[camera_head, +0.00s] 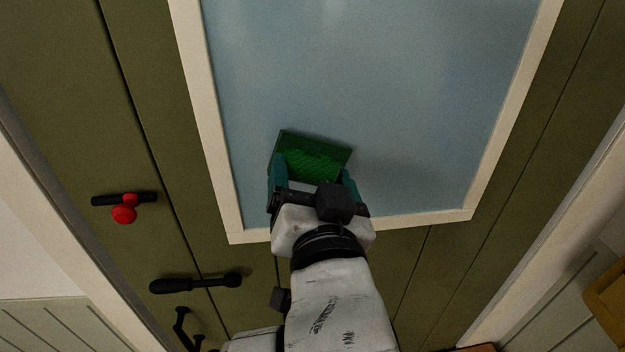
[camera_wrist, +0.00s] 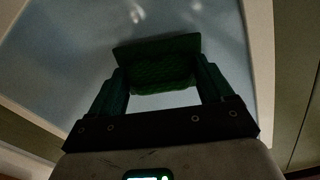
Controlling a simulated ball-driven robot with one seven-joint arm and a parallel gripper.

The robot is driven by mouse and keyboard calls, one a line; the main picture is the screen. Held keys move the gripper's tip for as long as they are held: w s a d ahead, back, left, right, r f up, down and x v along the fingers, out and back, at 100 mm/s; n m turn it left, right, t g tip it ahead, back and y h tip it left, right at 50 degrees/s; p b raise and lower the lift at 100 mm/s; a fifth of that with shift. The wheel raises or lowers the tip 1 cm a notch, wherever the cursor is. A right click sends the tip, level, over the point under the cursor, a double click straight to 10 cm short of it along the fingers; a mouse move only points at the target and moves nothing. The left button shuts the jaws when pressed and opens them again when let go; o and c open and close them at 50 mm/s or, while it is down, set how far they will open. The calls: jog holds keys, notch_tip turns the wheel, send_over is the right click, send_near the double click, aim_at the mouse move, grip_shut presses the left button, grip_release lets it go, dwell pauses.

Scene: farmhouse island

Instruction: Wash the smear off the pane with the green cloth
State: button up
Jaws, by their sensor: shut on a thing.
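The green cloth (camera_head: 310,160) is a dark green slab with a textured underside, held between the teal fingers of my gripper (camera_head: 313,178). My gripper is shut on it. In the wrist view the cloth (camera_wrist: 158,72) spans the fingers of the gripper (camera_wrist: 160,84), slightly tilted. The pane (camera_head: 370,75) is pale blue-grey glass in a cream frame. The cloth is in front of its lower left part; I cannot tell whether it touches the glass. No clear smear shows; faint pale patches near the top of both views may be reflections.
The pane sits in an olive green door (camera_head: 75,100). A red knob (camera_head: 124,214) on a black fitting and a black lever handle (camera_head: 195,284) stick out at the left. The cream frame (camera_head: 497,120) borders the glass. The glass above the cloth is unobstructed.

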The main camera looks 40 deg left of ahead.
aim_at(338, 163)
jog(key=shift+w+a, duration=0.3)
jog(key=shift+a, duration=0.05)
jog(key=shift+w+d+p, duration=0.55)
jog(key=shift+w+d, duration=0.85)
jog(key=shift+w, duration=0.05)
jog(key=shift+w+a, duration=0.1)
jog(key=shift+s+a, duration=1.5)
jog(key=shift+s, duration=0.05)
jog(key=shift+s, duration=0.15)
